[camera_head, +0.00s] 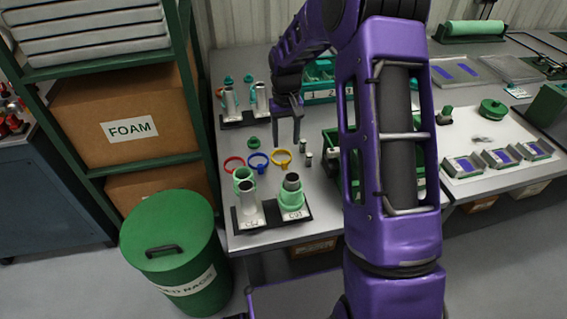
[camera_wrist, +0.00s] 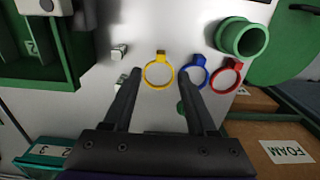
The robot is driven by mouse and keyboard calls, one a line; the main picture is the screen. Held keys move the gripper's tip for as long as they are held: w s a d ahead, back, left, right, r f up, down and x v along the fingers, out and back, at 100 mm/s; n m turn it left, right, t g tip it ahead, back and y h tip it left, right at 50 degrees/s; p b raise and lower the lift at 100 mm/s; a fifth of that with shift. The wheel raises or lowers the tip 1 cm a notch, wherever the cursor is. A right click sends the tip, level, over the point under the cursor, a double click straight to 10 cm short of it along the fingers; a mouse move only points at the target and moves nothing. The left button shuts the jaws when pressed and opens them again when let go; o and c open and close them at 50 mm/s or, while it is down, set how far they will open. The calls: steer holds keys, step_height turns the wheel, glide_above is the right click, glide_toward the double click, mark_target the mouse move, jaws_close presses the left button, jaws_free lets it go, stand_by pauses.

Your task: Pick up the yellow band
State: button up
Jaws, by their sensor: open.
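The yellow band (camera_head: 281,157) is a thin ring with a small tab, lying flat on the grey table. In the wrist view the yellow band (camera_wrist: 158,73) shows just beyond my fingertips, between their lines. My gripper (camera_head: 287,140) points down above the table, a little behind the band in the head view. In the wrist view my gripper (camera_wrist: 160,75) has its two dark fingers apart with nothing between them. A blue band (camera_wrist: 194,70) lies close beside the yellow one, and a red band (camera_wrist: 226,75) lies past the blue.
Small metal cylinders (camera_head: 304,150) stand right of the yellow band. A rack with green-collared cylinders (camera_head: 291,195) stands in front. A green bin (camera_head: 333,140) sits to the right, partly hidden by my arm. A green drum (camera_head: 170,240) and shelving with a FOAM box (camera_head: 125,115) stand left.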

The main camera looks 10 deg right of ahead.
mark_target(285, 162)
step_height(285, 162, down, 10)
steer(key=shift+w+a+r+b, duration=0.1)
steer(key=shift+w+r+b, duration=0.1)
steer(key=shift+b, duration=0.55)
steer(key=shift+s, duration=0.1)
jaws_close()
